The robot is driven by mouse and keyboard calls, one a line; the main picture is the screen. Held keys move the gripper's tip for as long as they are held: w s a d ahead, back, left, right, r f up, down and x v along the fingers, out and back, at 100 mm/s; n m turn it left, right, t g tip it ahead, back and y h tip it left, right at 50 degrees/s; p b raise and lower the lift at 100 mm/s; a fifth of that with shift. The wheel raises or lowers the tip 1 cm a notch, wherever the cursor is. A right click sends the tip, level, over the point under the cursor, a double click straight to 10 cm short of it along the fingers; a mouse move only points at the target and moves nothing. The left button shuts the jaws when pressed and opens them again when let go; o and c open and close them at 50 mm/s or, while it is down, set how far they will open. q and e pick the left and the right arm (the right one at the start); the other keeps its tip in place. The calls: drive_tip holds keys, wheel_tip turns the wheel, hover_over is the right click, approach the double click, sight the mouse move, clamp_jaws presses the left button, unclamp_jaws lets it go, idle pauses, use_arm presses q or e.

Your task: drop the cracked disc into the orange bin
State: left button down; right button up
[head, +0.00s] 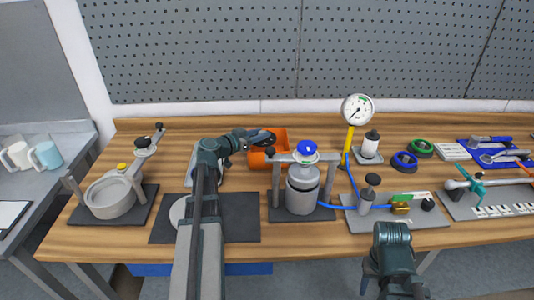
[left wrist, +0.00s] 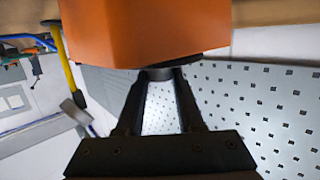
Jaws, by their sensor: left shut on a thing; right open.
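My left gripper (head: 262,139) reaches in from the left and is at the orange bin (head: 281,140) behind the agitator stand. It is shut on a dark disc (head: 269,137), seen small at the bin's upper left part. In the left wrist view the fingers (left wrist: 158,78) close on the dark disc (left wrist: 205,61), seen edge-on, and the orange wall of the bin (left wrist: 140,30) fills the top, hiding part of it. I cannot make out a crack. My right arm shows at the bottom right, but its gripper is not visible.
A grey drum in a stand (head: 303,190) with a blue-topped cap stands in front of the bin. A pressure gauge (head: 357,109) on a yellow post is to the right. A dark mat (head: 237,218) lies under my left arm. A grey pegboard (head: 250,50) rises behind.

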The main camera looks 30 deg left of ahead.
use_arm(q)
drive_tip(key=shift+c, duration=2.3)
unclamp_jaws()
drive_tip(key=p+v, duration=0.2)
drive_tip(key=v, duration=1.2)
drive_tip(key=shift+p, duration=0.35)
drive_tip(key=shift+w+r, duration=0.1)
